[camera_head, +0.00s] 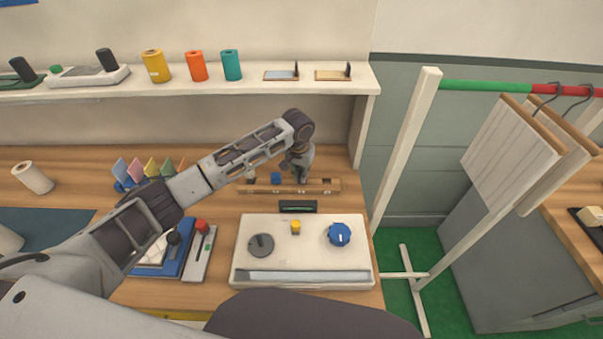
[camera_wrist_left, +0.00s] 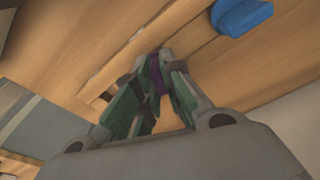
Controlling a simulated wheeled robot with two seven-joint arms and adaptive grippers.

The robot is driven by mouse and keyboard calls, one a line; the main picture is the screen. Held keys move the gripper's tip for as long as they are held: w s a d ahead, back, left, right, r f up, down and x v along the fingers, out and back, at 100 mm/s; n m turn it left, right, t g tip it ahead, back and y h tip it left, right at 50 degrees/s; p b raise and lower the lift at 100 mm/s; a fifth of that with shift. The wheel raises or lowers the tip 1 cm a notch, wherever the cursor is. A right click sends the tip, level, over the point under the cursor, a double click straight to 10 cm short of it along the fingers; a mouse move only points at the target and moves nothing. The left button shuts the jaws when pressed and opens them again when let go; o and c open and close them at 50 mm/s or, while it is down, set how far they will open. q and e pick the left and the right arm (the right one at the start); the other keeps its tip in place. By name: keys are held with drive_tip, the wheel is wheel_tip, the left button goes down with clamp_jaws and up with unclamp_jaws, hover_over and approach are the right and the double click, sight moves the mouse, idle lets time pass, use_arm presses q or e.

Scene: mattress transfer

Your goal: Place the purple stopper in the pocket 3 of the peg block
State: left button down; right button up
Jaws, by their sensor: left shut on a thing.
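The peg block (camera_head: 262,188) is a long wooden bar with a row of pockets, lying at the back of the table in the head view. My left gripper (camera_head: 300,179) reaches over it from above, at the right of its middle. In the left wrist view my left gripper (camera_wrist_left: 157,84) is shut on the purple stopper (camera_wrist_left: 158,70), between its green fingertips. The stopper's lower end is hidden in that view, and I cannot tell whether it is inside a pocket. In the head view the gripper hides the stopper and part of the block. My right gripper is not in view.
A blue knob (camera_head: 276,178) stands just behind the block. A small black item (camera_head: 297,206) and a white panel (camera_head: 300,267) lie in front. Coloured cards (camera_head: 150,167) stand to the left. A shelf (camera_head: 205,84) runs above the back of the table.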

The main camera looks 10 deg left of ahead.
use_arm(q)
drive_tip(key=shift+f, duration=0.1)
drive_tip(key=c, duration=1.5)
unclamp_jaws()
drive_tip(key=r, duration=0.4)
drive_tip(key=s+r, duration=0.1)
drive_tip(key=r, duration=0.7)
drive_tip(key=shift+s+a+b, duration=0.15)
drive_tip(key=shift+s+b, duration=0.15)
